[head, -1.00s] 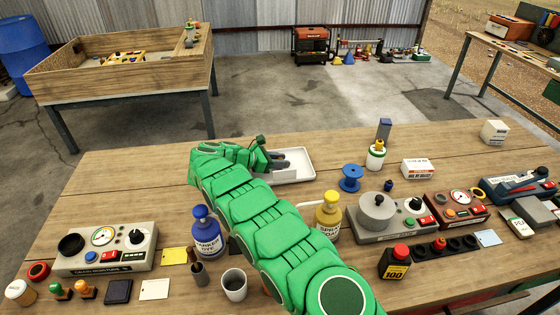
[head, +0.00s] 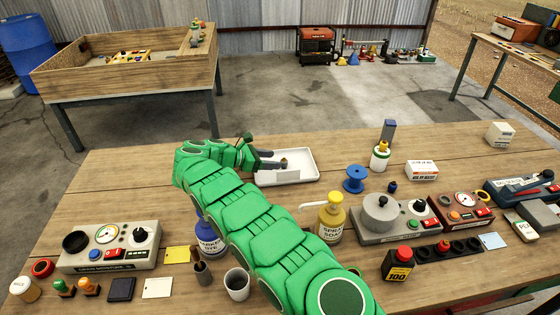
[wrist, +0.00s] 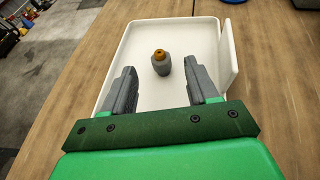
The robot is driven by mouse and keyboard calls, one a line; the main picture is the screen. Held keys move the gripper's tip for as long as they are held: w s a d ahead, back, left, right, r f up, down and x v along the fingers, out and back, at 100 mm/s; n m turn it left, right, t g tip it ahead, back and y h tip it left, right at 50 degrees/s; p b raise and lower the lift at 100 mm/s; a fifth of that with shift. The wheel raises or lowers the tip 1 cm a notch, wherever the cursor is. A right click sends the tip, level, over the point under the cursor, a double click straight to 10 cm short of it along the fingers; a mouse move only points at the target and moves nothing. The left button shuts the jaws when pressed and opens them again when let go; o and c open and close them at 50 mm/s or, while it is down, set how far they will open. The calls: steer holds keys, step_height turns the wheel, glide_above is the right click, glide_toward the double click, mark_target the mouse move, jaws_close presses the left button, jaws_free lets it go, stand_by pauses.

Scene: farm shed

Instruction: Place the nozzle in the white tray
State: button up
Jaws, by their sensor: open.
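The nozzle (wrist: 161,64), grey with an orange-brown tip, stands on the floor of the white tray (wrist: 207,37) in the wrist view. My gripper (wrist: 162,82) is open, with its two grey fingers apart on either side of and just short of the nozzle, not touching it. In the head view the white tray (head: 308,178) lies behind my green arm, and my gripper (head: 272,163) reaches over its left part. There the nozzle is small and hard to tell from the fingers.
A blue spool (head: 355,178), a white-and-green bottle (head: 380,157) and a yellow spray bottle (head: 330,217) stand right of the tray. A blue marker dye bottle (head: 208,236) is partly hidden by my arm. The table left of my arm's upper part is bare.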

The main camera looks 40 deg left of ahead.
steer(key=shift+v, duration=3.05)
